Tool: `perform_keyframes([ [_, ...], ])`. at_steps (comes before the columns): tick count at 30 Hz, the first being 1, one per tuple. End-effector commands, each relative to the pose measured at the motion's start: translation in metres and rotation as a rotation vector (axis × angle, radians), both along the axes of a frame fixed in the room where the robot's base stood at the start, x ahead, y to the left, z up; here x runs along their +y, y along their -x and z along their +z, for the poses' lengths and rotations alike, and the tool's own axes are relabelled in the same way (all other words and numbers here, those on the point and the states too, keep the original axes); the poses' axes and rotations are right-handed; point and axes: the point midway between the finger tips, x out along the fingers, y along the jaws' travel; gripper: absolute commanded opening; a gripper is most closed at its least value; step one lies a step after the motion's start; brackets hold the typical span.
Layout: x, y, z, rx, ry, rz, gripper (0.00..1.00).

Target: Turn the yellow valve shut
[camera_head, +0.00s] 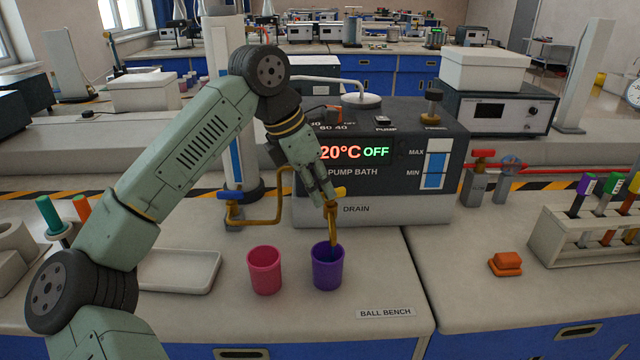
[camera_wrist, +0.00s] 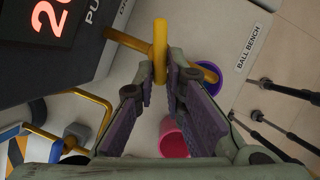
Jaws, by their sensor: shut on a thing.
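The yellow valve (camera_head: 340,191) is on the drain spout at the front of the pump bath (camera_head: 440,205), and the spout points down over a purple cup (camera_head: 328,270). My gripper (camera_head: 328,198) reaches down to it and partly hides it. In the wrist view the yellow handle (camera_wrist: 160,38) is a bar lying between the two fingers of my gripper (camera_wrist: 162,74), which are closed on it. The yellow pipe (camera_wrist: 122,38) runs across behind the bar towards the purple cup (camera_wrist: 208,80). The display reads 20°C OFF.
A pink cup (camera_head: 265,271) stands left of the purple cup. A blue-handled valve (camera_head: 231,195) with a bent yellow pipe is at left. A white tray (camera_head: 172,271) lies left. A red-handled valve (camera_head: 483,154) and an orange block (camera_head: 506,264) are at right.

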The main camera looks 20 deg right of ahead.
Motion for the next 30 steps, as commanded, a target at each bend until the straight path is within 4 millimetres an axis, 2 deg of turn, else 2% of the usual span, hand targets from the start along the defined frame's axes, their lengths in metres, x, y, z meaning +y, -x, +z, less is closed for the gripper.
perform_keyframes([
  [6,-0.0004,-0.0048,0.0027,0.002,0.0,-0.176,0.0],
  [15,-0.0007,-0.009,0.0015,0.0,-0.001,-0.347,0.0],
  [30,-0.0014,-0.0107,0.0003,-0.002,0.0,-0.418,0.0],
])
